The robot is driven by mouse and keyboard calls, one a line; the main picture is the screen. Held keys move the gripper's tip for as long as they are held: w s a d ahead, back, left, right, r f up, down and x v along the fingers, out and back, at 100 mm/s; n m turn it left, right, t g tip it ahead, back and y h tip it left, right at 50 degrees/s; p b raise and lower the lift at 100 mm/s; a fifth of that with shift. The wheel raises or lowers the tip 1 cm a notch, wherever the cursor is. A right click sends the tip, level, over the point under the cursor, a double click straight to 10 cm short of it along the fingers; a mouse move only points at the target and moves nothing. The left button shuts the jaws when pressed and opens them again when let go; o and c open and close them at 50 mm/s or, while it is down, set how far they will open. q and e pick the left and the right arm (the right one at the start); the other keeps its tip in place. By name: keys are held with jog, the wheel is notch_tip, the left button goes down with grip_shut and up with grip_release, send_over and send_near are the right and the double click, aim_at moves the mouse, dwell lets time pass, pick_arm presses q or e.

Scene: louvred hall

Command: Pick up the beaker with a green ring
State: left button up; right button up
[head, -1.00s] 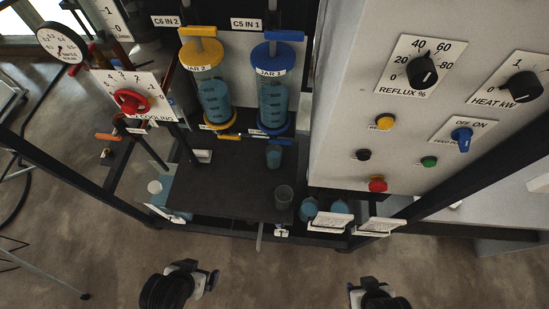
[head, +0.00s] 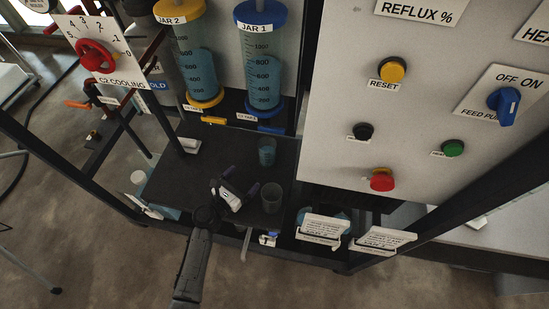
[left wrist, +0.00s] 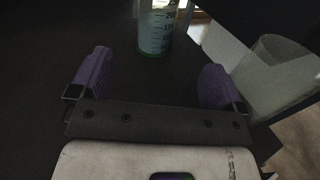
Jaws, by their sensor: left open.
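A beaker (head: 266,152) with bluish liquid stands upright on the dark shelf (head: 205,165) under the jars. My left gripper (head: 240,183) is open and empty, low over the shelf. Its purple-padded fingers (left wrist: 153,84) point at the liquid-filled beaker, which is beyond the fingertips.
Jar 1 (head: 260,70) and Jar 2 (head: 190,60) hang behind the shelf with blue liquid. A control panel (head: 330,100) rises to the right. White label cards (head: 322,229) stand at the front right. A red cooling handle (head: 95,55) is at the upper left.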

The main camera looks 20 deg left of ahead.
aim_at(262, 157)
pick_arm(q)
jog(key=shift+w+f+n, duration=0.2)
jog(key=shift+w+n, duration=0.2)
jog(key=shift+w, duration=0.1)
jog(key=b+x, duration=0.2)
jog(key=x, duration=0.6)
jog(key=shift+a, duration=0.1)
jog(key=shift+b+x, duration=1.05)
jog(key=shift+x, duration=1.6)
jog(key=shift+s, duration=0.1)
jog(key=shift+c, duration=0.3)
jog(key=c, duration=1)
jog(key=shift+r, duration=0.1)
jog(key=shift+c, duration=0.7)
